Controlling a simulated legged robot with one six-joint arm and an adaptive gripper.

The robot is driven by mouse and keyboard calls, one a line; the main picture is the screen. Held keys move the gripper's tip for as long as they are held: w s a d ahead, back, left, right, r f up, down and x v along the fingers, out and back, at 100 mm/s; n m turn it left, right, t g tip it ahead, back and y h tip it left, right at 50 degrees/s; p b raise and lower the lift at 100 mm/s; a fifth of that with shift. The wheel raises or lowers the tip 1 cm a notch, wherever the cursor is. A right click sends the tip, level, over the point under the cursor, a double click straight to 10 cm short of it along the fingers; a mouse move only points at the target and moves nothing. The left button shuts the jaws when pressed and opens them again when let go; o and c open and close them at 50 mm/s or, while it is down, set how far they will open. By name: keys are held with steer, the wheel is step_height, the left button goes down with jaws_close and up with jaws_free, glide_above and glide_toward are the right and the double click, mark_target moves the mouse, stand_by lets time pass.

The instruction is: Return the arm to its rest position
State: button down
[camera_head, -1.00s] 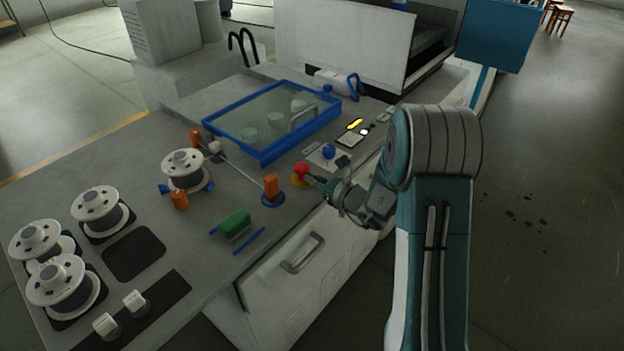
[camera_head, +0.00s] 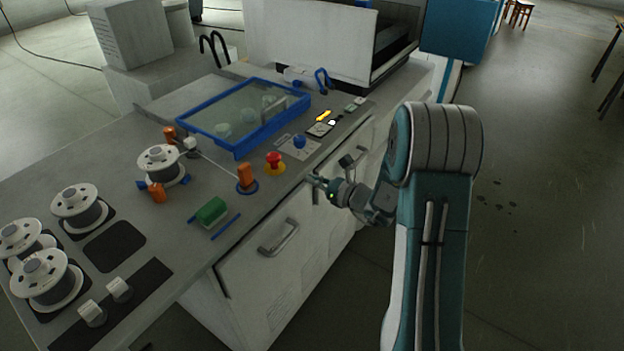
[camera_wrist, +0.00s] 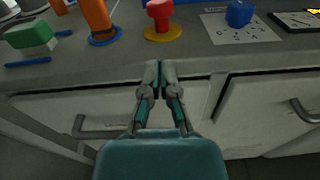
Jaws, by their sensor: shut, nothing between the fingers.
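My arm (camera_head: 436,200) rises at the right of the head view, with its forearm bent over toward the bench. My gripper (camera_head: 315,180) is just in front of the bench's front edge, by the cabinet front. In the wrist view my gripper (camera_wrist: 159,66) has its fingertips together with nothing between them, and they point at the bench edge. It touches no object that I can make out.
The red stop button (camera_head: 275,160) and a blue knob (camera_head: 299,142) stand near the bench edge. The drawer handle (camera_head: 280,238) sticks out below. A blue-framed glass cover (camera_head: 247,115), spools (camera_head: 80,207) and a green block (camera_head: 211,211) are on the bench.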

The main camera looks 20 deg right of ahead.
steer(key=s+a+r+n+g, duration=0.5)
steer(key=s+a+n, duration=0.2)
steer(key=s+n, duration=0.1)
steer(key=s+a+r+n+g, duration=0.6)
steer(key=s+n, duration=0.3)
steer(key=s+d+r+n+t+h, duration=0.1)
steer(key=s+d+r+n+h, duration=0.1)
steer(key=s+n+h, duration=0.3)
steer(key=s+d+r+n+t+h, duration=0.1)
steer(key=s+d+n+h, duration=0.4)
steer(key=s, duration=0.5)
steer(key=shift+r+n+t, duration=0.3)
steer(key=shift+r+n, duration=0.4)
steer(key=shift+n, duration=0.5)
steer(key=shift+w+d, duration=0.1)
